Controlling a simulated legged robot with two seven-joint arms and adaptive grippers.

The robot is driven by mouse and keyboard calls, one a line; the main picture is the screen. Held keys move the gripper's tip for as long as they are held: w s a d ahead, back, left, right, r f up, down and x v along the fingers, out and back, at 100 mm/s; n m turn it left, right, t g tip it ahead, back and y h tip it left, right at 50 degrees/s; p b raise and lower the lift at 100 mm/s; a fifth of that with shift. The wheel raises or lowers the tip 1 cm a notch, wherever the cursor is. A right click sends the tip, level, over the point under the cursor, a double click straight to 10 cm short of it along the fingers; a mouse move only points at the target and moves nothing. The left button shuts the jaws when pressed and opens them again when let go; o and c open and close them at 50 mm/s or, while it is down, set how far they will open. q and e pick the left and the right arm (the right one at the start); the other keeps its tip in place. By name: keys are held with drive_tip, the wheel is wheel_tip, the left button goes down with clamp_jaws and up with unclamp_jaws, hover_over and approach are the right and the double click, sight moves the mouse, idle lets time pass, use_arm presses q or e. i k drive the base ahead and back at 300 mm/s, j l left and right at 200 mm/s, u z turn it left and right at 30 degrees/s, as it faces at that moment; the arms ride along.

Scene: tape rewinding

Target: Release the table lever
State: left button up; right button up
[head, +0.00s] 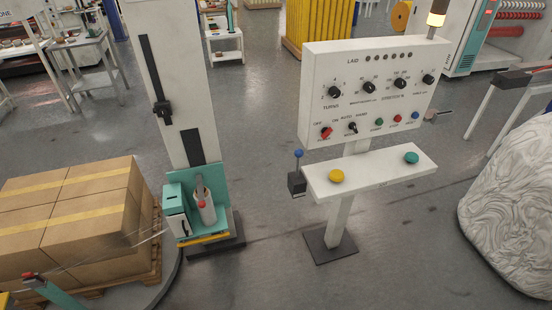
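A white control panel (370,85) on a post stands right of centre, with a small shelf (372,172) below it. A lever with a blue ball knob (298,154) rises upright from a dark box (297,183) at the shelf's left end. A second handle (437,115) sticks out from the panel's right side. The shelf bears a yellow button (336,176) and a teal button (411,157). Neither of my grippers shows in the head view, so nothing of mine is seen touching the lever.
A white wrapping column (180,90) with a teal carriage (198,205) stands left of the panel. Stacked cardboard boxes (75,215) sit on a pallet at the left, with film stretched from them. A white wrapped bulk (515,210) stands at right. Floor in front of the panel is clear.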

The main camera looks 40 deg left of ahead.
sight(298, 154)
drive_tip(key=u, duration=1)
